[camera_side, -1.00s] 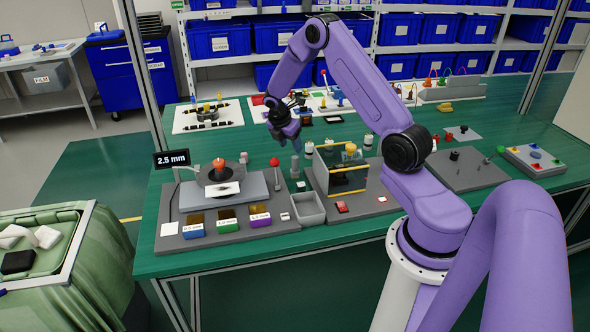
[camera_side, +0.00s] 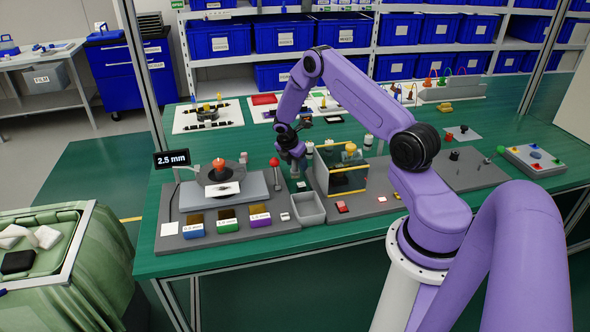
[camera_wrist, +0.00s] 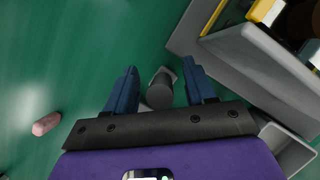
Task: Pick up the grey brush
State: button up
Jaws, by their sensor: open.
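The grey brush (camera_wrist: 160,92) looks like a short dark grey cylinder with a lighter grey part behind it in the wrist view. It lies between my two blue fingers, with a gap on each side. In the side view its lower part (camera_side: 295,173) shows upright on the green table, and its top is hidden by my gripper. My gripper (camera_side: 293,158) points down over the brush, fingers apart. It also shows in the wrist view (camera_wrist: 160,66), open and not touching the brush as far as I can see.
A grey station with a yellow-edged clear guard (camera_side: 340,170) stands close on the right. A red-topped post (camera_side: 275,172) and a grey scale platform (camera_side: 236,194) are on the left. An open grey bin (camera_side: 308,209) is in front. A pink piece (camera_wrist: 46,123) lies on clear green table.

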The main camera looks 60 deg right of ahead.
grip_shut()
